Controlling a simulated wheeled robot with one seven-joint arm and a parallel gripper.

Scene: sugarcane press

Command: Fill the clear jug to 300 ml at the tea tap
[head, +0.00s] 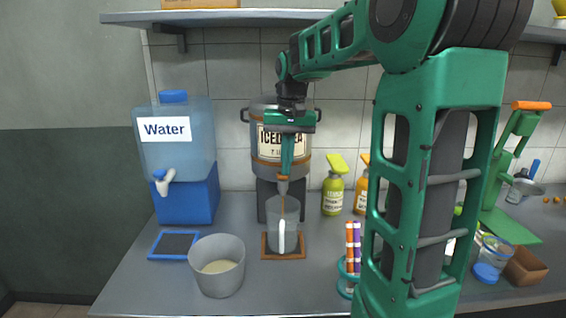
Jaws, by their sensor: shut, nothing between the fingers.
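The clear jug (272,232) stands upright on a brown mat (269,255) below the tap of the iced tea dispenser (266,180). Its handle faces me, and its level and markings are too small to read. The dispenser's label is partly covered by my gripper. The small orange-brown tap (283,180) shows just above the jug's mouth. A thin brown line runs down from it into the jug and looks like tea. My gripper (287,172) points down, shut and empty, in front of the dispenser at the tap. Whether it touches the tap is unclear.
A water dispenser (185,195) stands at left, with a dark blue-rimmed pad (174,244) in front. A grey bucket (218,265) with pale contents stands left of the jug. Bottles (333,193) stand at right. My arm hides part of the counter's right side.

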